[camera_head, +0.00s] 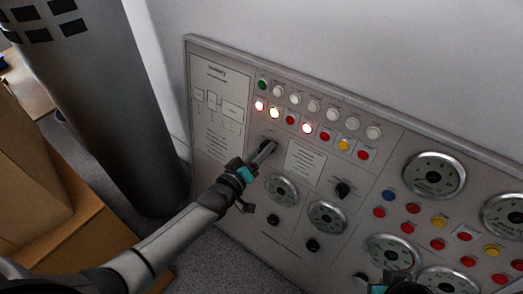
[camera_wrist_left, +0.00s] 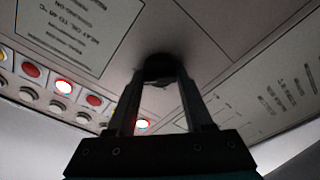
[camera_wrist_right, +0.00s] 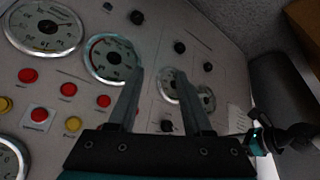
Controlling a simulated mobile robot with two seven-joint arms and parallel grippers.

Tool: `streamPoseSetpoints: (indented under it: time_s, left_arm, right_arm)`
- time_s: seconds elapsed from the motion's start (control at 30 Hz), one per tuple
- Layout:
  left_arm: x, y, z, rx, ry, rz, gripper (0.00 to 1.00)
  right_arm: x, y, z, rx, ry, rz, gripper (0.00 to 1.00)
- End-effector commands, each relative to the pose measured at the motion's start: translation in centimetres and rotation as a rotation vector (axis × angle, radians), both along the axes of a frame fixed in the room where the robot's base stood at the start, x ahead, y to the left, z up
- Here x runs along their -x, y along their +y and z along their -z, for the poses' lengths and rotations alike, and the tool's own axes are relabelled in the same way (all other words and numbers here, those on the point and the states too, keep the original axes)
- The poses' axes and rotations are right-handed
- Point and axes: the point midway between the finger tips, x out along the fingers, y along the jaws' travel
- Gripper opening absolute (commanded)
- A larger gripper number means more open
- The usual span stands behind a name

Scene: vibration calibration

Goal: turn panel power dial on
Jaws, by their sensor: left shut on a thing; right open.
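The grey control panel (camera_head: 270,222) leans against the wall in the head view. My left gripper (camera_head: 264,150) reaches its upper left part, below the button rows. In the left wrist view its fingers close on a black dial (camera_wrist_left: 158,66) on the panel face. The fingers cover most of the dial, so its pointer cannot be read. Another black dial (camera_head: 343,189) sits to the right, free. My right gripper (camera_wrist_right: 165,78) is open and empty in front of the panel's gauges; only its dark top shows at the head view's bottom edge.
Rows of coloured buttons, some lit such as a red one (camera_head: 307,128), run above the left gripper. Round gauges (camera_head: 434,175) and more buttons fill the right side. A thick dark column (camera_head: 110,110) and cardboard boxes (camera_head: 75,225) stand at left.

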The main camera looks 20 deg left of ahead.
Motion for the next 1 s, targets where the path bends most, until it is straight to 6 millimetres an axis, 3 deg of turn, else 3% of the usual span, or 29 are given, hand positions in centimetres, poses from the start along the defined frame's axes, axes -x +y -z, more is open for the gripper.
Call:
streamPoseSetpoints:
  time_s: [0.27,0.3,0.5,0.93,1.0]
  left_arm:
    - [0.0,0.0,0.0,-0.005,-0.001,0.001,0.00]
    - [0.0,0.0,0.0,-0.005,-0.001,0.001,0.56]
    - [0.0,0.0,0.0,-0.003,-0.001,0.000,0.78]
    - [0.6,0.2,-0.1,-0.001,0.001,0.000,0.81]
    - [1.1,0.4,-0.2,-0.002,0.001,0.000,0.81]
  right_arm:
    - [0.1,0.1,0.1,-0.001,0.002,-0.001,0.50]
    - [0.1,0.1,0.1,-0.003,0.001,-0.001,0.50]
    - [0.2,0.1,0.0,-0.003,0.003,-0.002,0.50]
    - [0.2,0.2,-0.2,-0.003,0.001,-0.003,0.50]
    - [0.1,0.1,1.0,0.004,0.020,-0.009,0.50]
